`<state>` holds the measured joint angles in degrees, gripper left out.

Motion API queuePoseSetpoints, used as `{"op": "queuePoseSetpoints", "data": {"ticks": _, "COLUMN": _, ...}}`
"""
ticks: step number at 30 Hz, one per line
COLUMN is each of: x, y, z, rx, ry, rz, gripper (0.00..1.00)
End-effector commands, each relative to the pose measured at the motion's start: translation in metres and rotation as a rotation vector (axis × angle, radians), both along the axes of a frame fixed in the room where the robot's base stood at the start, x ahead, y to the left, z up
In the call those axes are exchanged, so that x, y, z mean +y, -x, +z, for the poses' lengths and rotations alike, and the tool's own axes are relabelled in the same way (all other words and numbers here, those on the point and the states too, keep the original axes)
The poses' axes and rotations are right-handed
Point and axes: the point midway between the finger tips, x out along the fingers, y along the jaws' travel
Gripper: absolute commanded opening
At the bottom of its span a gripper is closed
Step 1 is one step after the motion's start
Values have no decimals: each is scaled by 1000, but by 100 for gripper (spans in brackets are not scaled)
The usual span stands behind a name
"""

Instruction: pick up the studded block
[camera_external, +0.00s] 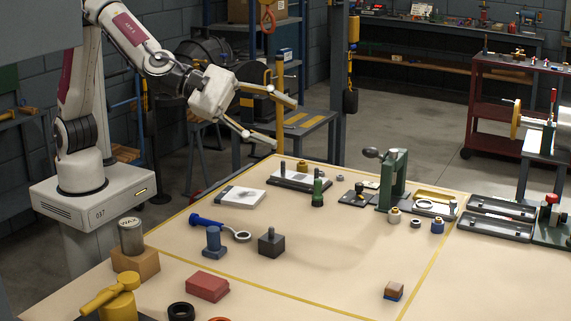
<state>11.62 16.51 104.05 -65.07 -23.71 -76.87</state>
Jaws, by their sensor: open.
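A dark block with a short upright stud on top (271,244) stands on the table, left of its middle. A blue block with a knob-like top (214,243) stands left of it, so I cannot be sure from this view which one is the studded block. My gripper (286,125) is open and empty, high above the back left of the table and well away from both blocks. Its two fingers are spread wide. Neither block is hidden by the arm.
A red block (207,286) is in front. A green press (397,180) stands at the back right. The table middle right of the dark block is clear.

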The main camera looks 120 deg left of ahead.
Motion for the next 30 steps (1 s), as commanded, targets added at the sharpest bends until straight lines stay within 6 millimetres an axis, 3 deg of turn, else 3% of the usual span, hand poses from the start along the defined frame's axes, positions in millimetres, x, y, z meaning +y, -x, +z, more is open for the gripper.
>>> {"op": "queuePoseSetpoints", "data": {"ticks": 6, "x": 16, "y": -24, "z": -36, "rx": -39, "ry": 174, "rz": 208, "gripper": 54}}
{"op": "queuePoseSetpoints", "data": {"ticks": 15, "x": 40, "y": -36, "z": -95, "rx": -114, "ry": 379, "rz": 508, "gripper": 54}}
{"op": "queuePoseSetpoints", "data": {"ticks": 23, "x": 56, "y": -27, "z": -154, "rx": -197, "ry": 517, "rz": 776, "gripper": 54}}
{"op": "queuePoseSetpoints", "data": {"ticks": 30, "x": 66, "y": -4, "z": -212, "rx": -293, "ry": 599, "rz": 1022, "gripper": 54}}
